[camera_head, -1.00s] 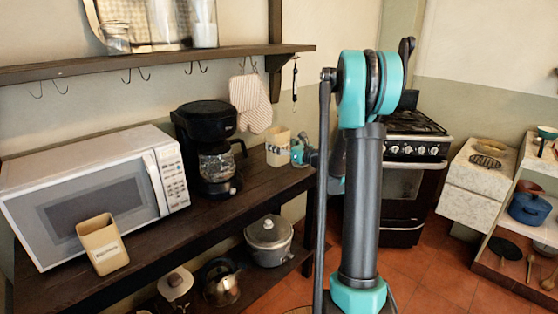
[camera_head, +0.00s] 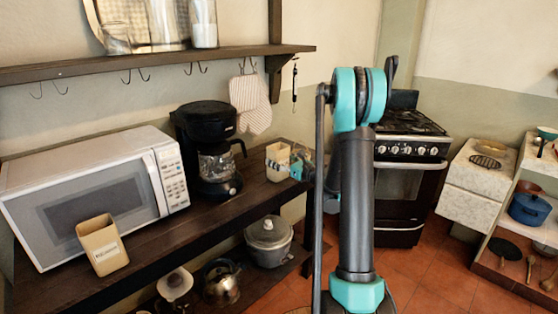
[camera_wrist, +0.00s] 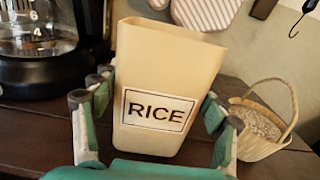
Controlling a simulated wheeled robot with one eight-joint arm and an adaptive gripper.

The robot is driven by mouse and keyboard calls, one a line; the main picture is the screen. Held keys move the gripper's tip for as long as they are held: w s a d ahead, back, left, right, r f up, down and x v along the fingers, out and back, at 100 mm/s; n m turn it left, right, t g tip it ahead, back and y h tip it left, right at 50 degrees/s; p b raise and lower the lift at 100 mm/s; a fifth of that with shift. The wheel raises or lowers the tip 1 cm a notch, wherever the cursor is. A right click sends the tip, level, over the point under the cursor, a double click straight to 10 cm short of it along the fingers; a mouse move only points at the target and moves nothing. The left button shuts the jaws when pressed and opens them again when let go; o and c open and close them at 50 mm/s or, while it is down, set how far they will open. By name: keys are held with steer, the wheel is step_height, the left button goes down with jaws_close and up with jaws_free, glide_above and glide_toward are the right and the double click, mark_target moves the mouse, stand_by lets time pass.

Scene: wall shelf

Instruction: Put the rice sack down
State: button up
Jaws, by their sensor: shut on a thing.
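The rice sack is a cream, open-topped container. It shows in the head view (camera_head: 277,163) near the far right end of the dark wooden shelf top, past the coffee maker. In the wrist view the sack (camera_wrist: 165,75) is nearly upright, with its "RICE" label facing me. My gripper (camera_wrist: 155,115) is shut on its sides, with teal and grey fingers at left and right. The gripper also shows in the head view (camera_head: 297,167), partly behind my arm. The sack is at or just above the shelf top (camera_wrist: 40,135); I cannot tell whether its base touches.
The black coffee maker (camera_head: 206,148) stands left of the sack, with a microwave (camera_head: 100,195) and a similar tan container (camera_head: 103,244) farther left. A wicker basket (camera_wrist: 262,125) sits close to the sack's right. Oven mitts (camera_head: 250,102) hang above.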

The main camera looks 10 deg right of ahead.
steer(key=o, duration=1.6)
steer(key=shift+c, duration=0.2)
steer(key=v, duration=1.1)
steer(key=s+a+f+n+g+h, duration=0.25)
steer(key=s+a+n+g, duration=0.2)
steer(key=s+n, duration=0.35)
steer(key=s+a+f+n+g+h, duration=0.1)
steer(key=s+a+f+n+g, duration=0.3)
steer(key=s+n, duration=0.45)
steer(key=s+d+f+n+g+h, duration=0.1)
steer(key=s+d+f+n+h, duration=0.1)
steer(key=s+n, duration=0.4)
steer(key=s+d+f+n+g+h, duration=0.1)
steer(key=s+d+f+n+h, duration=0.2)
steer(key=s, duration=0.7)
steer(key=d+n+h, duration=0.1)
steer(key=n+h, duration=0.1)
steer(key=n, duration=0.1)
steer(key=shift+s, duration=0.1)
